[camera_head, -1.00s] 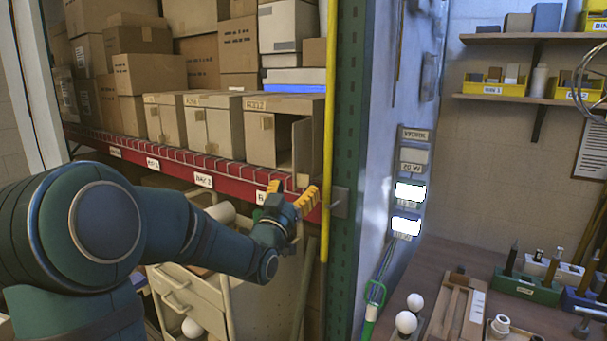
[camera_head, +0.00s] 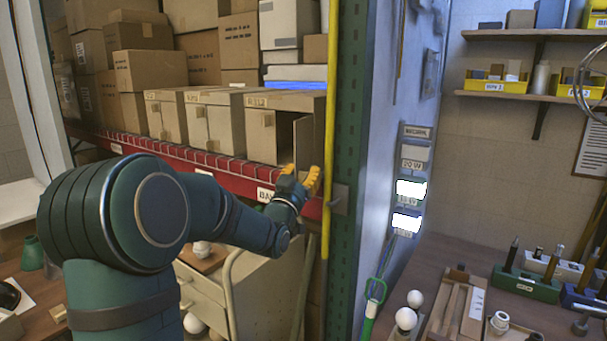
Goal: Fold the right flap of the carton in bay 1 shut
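The rightmost carton (camera_head: 262,133) on the red-edged shelf is open at its front, with a dark inside showing. Its right flap (camera_head: 303,142) stands out toward me from the right side of the opening. A partly hidden label reading "BA" (camera_head: 265,195) is on the shelf edge below it. My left gripper (camera_head: 302,178) has yellow fingertips set apart, with a small gap between them. It is at the lower end of the flap, in front of the shelf edge; I cannot tell whether it touches the flap. My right gripper is out of view.
Two closed cartons (camera_head: 207,122) stand to the left of the open one. A yellow pole (camera_head: 329,130) and green rack upright (camera_head: 346,130) are close on the right. A drawer cart (camera_head: 255,290) is below the shelf. A workbench (camera_head: 400,280) with lamp parts is at right.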

